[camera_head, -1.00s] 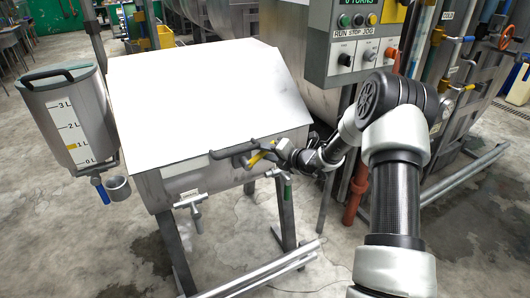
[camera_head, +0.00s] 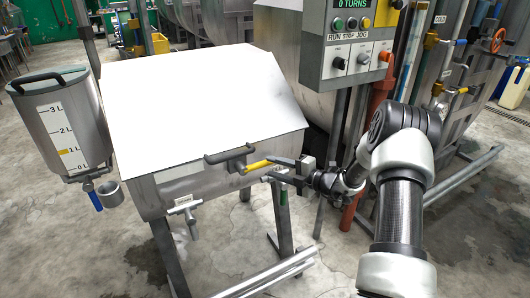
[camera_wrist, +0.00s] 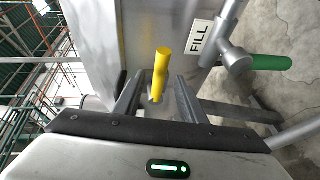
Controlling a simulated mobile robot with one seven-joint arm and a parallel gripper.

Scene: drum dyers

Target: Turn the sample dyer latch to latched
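The sample dyer is a steel box (camera_head: 150,195) with a large white sloping lid (camera_head: 200,95). Its latch is a yellow lever (camera_head: 257,166) on the front near the right corner, lying nearly level and pointing right. My gripper (camera_head: 270,168) is just right of the lever, its two fingers apart, one above the other. In the wrist view the yellow lever (camera_wrist: 161,72) shows between the spread fingertips (camera_wrist: 158,85). Contact with either finger cannot be told. The lever's pivot end is partly hidden in the wrist view.
A dark lid handle (camera_head: 228,154) sits close left of the latch. A green-handled valve labelled FILL (camera_wrist: 268,62) is near my fingers. A control box (camera_head: 348,45) hangs above right. A drain valve (camera_head: 187,208) and measuring tank (camera_head: 45,105) are at left.

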